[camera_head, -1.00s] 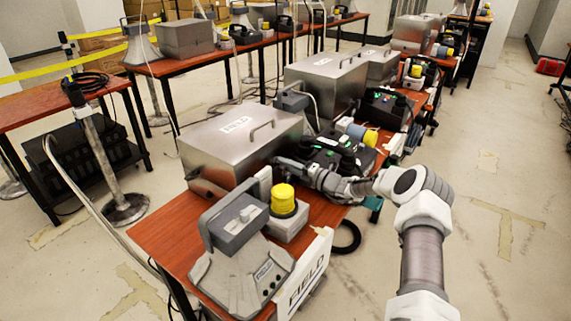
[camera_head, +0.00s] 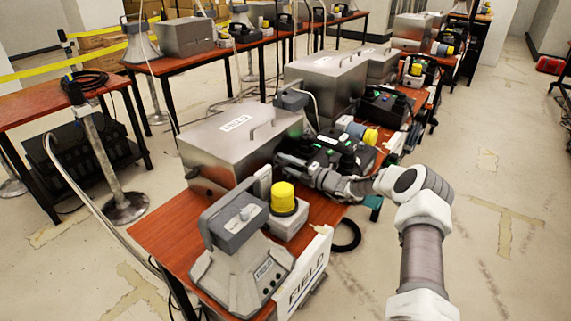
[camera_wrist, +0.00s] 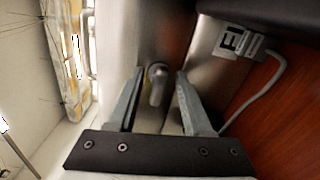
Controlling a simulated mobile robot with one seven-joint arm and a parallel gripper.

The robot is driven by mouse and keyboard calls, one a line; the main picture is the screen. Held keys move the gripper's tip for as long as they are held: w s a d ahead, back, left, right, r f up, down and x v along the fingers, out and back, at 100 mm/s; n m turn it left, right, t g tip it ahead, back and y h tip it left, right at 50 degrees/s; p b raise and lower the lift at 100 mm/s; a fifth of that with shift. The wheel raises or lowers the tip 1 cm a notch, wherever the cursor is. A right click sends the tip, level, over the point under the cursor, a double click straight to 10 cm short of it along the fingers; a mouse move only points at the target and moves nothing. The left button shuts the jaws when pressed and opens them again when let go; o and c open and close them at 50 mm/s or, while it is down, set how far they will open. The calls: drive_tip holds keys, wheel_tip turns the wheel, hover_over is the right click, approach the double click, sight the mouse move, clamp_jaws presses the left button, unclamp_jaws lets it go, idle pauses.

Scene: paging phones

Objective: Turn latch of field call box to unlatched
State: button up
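The field call box is the nearest silver metal case (camera_head: 225,150), with a white label on its lid and a handle on top. It appears closed. My gripper (camera_head: 282,160) is at the right end of this case in the head view. In the wrist view, a small rounded grey latch (camera_wrist: 157,85) stands out from a brushed metal face. My gripper (camera_wrist: 159,73) is open, with one finger on each side of the latch. Gaps show between the latch and both fingers. The latch is hidden in the head view.
A yellow-topped beacon (camera_head: 283,198) and a grey horn speaker (camera_head: 240,275) stand near the front table edge. A black device (camera_head: 335,150) sits close beside my wrist. In the wrist view, a grey cable (camera_wrist: 262,92) with a label runs over the red-brown tabletop (camera_wrist: 290,105).

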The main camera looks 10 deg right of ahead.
sight(276, 147)
drive_tip(key=r, duration=0.3)
drive_tip(key=r+p, duration=0.1)
drive_tip(key=shift+s+d+r, duration=0.1)
drive_tip(key=shift+d+r, duration=0.25)
drive_tip(key=shift+r, duration=0.05)
drive_tip(key=s+d+r+p, duration=0.1)
drive_tip(key=s+d+r, duration=0.4)
drive_tip(key=d, duration=0.4)
drive_tip(key=shift+s+d+r+p, duration=0.15)
drive_tip(key=shift+s+r+p, duration=0.25)
drive_tip(key=shift+r, duration=0.2)
